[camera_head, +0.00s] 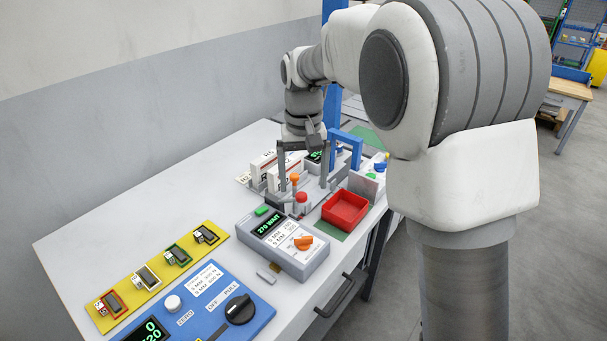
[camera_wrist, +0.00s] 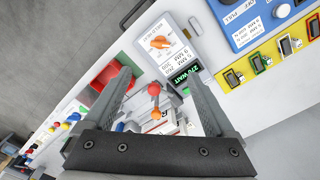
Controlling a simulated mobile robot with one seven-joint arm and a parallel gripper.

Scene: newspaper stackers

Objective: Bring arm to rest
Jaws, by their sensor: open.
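My gripper (camera_head: 302,163) is open, its two fingers apart and pointing down over the grey device at the back of the white table (camera_head: 85,238). In the wrist view, my gripper (camera_wrist: 163,97) shows both fingers spread, with an orange-red knob (camera_wrist: 154,89) seen between them. No thing is held between the fingers. In the head view the orange knob (camera_head: 294,178) sits close to the fingers; I cannot tell whether they touch it. My arm is bent, reaching out over the table.
A red tray (camera_head: 345,208) lies right of the gripper. A grey box with a display (camera_head: 283,243), a blue panel (camera_head: 215,305) and a yellow strip (camera_head: 157,272) lie nearer. A blue frame (camera_head: 346,140) stands behind. The left of the table is bare.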

